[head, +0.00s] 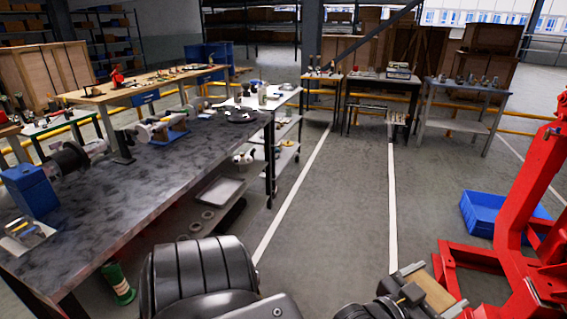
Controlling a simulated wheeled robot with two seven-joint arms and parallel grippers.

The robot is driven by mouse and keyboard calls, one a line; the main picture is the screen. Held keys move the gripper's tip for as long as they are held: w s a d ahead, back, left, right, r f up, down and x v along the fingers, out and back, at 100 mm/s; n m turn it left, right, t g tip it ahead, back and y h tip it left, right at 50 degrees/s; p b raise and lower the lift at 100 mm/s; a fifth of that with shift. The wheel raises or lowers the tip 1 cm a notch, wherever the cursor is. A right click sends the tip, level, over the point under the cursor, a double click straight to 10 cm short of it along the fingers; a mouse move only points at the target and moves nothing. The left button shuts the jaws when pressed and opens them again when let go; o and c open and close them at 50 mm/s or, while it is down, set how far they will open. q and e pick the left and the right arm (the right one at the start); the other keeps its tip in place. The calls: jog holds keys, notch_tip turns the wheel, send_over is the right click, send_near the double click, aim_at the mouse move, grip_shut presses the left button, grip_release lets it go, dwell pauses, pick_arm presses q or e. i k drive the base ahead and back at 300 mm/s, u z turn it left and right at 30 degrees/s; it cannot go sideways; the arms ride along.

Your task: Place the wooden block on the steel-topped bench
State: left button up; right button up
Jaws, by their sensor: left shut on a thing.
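The wooden block (433,292) is light brown and shows at the bottom right of the head view, partly hidden by the gripper. My left gripper (428,287) is shut on it and holds it low over the floor side, clear of the bench. The bench with a dark, mottled metal-looking top (130,195) fills the left of the view; I take it as the steel-topped bench. The block is well to the right of this bench. My right gripper is not in view.
A blue box (32,188) and machine parts stand along the bench's far left side; its near middle top is clear. A red steel frame (520,225) and blue bin (490,212) stand at right. A wheeled cart (275,105) adjoins the bench's far end. Open floor lies between.

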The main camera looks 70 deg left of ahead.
aim_at(180, 174)
jog(key=u, duration=0.8)
jog(key=i, duration=2)
jog(key=u, duration=1.5)
jog(key=i, duration=1.55)
jog(key=u, duration=1.15)
